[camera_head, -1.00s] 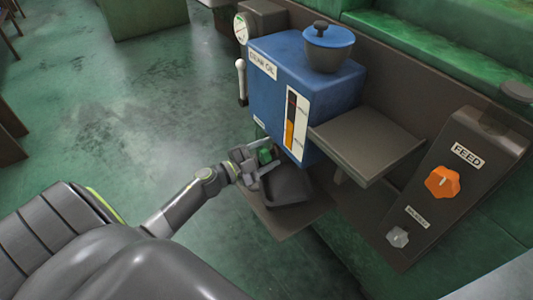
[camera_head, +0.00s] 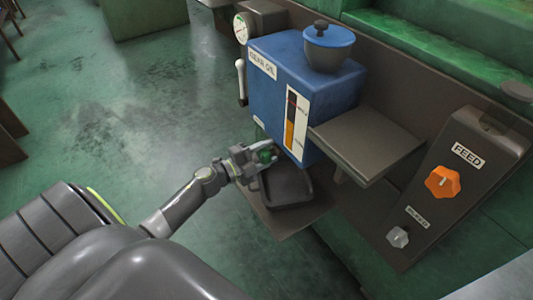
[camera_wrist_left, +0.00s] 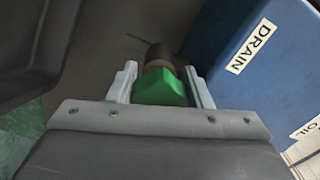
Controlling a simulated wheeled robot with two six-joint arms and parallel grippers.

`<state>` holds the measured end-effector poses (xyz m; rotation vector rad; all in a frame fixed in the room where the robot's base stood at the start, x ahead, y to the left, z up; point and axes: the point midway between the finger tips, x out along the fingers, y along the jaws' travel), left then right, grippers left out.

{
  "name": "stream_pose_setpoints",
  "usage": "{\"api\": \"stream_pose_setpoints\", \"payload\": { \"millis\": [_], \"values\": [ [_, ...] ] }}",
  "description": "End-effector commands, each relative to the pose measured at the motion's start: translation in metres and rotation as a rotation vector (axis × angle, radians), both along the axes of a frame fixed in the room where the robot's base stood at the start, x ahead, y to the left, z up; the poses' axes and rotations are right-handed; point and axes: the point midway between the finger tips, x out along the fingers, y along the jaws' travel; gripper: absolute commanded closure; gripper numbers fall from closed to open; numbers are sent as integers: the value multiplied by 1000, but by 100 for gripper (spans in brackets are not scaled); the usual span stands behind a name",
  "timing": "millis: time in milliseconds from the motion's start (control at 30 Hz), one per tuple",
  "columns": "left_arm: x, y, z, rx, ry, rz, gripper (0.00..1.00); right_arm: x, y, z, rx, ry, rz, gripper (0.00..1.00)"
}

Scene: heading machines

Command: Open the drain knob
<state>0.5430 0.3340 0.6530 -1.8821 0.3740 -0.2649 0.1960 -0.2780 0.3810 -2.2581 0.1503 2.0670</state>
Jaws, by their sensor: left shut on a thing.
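The green drain knob (camera_head: 265,156) sits low on the near side of the blue oil tank (camera_head: 272,95), just above a dark tray (camera_head: 290,187). My left gripper (camera_head: 266,155) is at the knob, with its fingers on either side of it. In the left wrist view the green knob (camera_wrist_left: 161,88) lies between the two fingers, in front of a brown round fitting (camera_wrist_left: 160,55). The left gripper is shut on the knob. A "DRAIN" label (camera_wrist_left: 251,46) shows on the blue tank beside it. My right gripper is not in view.
A grey shelf (camera_head: 367,140) juts out right of the tank, above the tray. A sloped panel with an orange feed knob (camera_head: 442,183) and a grey knob (camera_head: 398,237) stands further right.

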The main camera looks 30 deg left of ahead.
Motion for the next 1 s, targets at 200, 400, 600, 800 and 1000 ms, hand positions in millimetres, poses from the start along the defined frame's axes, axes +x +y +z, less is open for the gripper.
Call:
{"api": "stream_pose_setpoints", "payload": {
  "millis": [200,400,600,800,1000],
  "values": [
    [0,0,0,190,-79,0,78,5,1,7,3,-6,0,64],
    [-1,1,1,367,-151,0,78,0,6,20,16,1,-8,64],
    [-1,0,2,543,-224,-1,78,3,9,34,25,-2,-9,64],
    [-1,-1,2,717,-296,-1,78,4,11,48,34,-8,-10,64],
    [-1,-1,3,880,-363,-1,78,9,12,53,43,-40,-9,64]
  ]
}}
